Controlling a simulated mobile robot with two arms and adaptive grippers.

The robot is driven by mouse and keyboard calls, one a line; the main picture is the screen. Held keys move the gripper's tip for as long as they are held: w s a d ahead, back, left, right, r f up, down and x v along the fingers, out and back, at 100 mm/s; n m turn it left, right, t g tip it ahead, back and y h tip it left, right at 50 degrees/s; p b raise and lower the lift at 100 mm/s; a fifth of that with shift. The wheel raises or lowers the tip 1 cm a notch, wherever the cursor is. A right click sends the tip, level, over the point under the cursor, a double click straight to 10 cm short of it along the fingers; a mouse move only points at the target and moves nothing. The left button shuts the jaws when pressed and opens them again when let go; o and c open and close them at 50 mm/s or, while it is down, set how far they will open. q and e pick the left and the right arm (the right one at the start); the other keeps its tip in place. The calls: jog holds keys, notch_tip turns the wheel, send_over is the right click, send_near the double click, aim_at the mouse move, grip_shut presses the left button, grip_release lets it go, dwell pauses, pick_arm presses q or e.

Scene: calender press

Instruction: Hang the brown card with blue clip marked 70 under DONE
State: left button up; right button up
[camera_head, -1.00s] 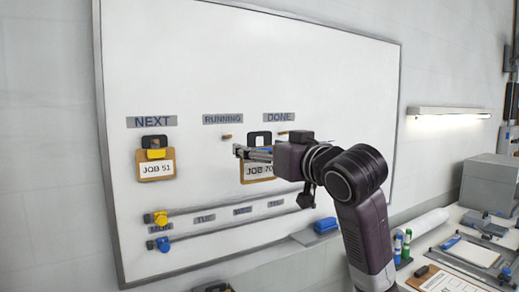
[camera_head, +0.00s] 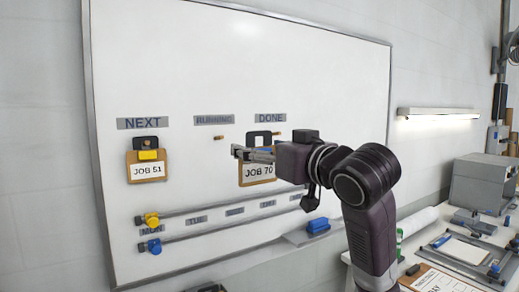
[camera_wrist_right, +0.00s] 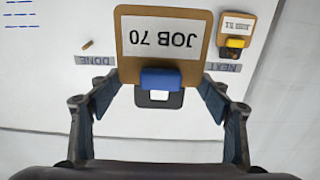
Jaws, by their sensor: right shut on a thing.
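The brown card marked JOB 70 (camera_head: 258,171) is held in front of the whiteboard, below the DONE label (camera_head: 270,118) in the head view. My right gripper (camera_head: 252,153) is shut on it. In the right wrist view the card (camera_wrist_right: 164,37) appears upside down, its blue clip (camera_wrist_right: 160,78) and black hanger between the fingers (camera_wrist_right: 161,100). There the bare peg (camera_wrist_right: 88,44) by the DONE label (camera_wrist_right: 95,60) is clear of the card, and the card covers the RUNNING area. My left gripper is not in view.
A brown card marked JOB 51 with a yellow clip (camera_head: 147,166) hangs under NEXT. A bare peg (camera_head: 219,137) sits under RUNNING (camera_head: 214,120). Rails with yellow (camera_head: 152,219) and blue knobs run below. A blue eraser (camera_head: 318,226) rests on the board's ledge. A cluttered bench stands right.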

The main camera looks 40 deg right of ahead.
aim_at(264, 149)
jog(key=shift+b+v, duration=0.3)
jog(key=shift+v, duration=2.75)
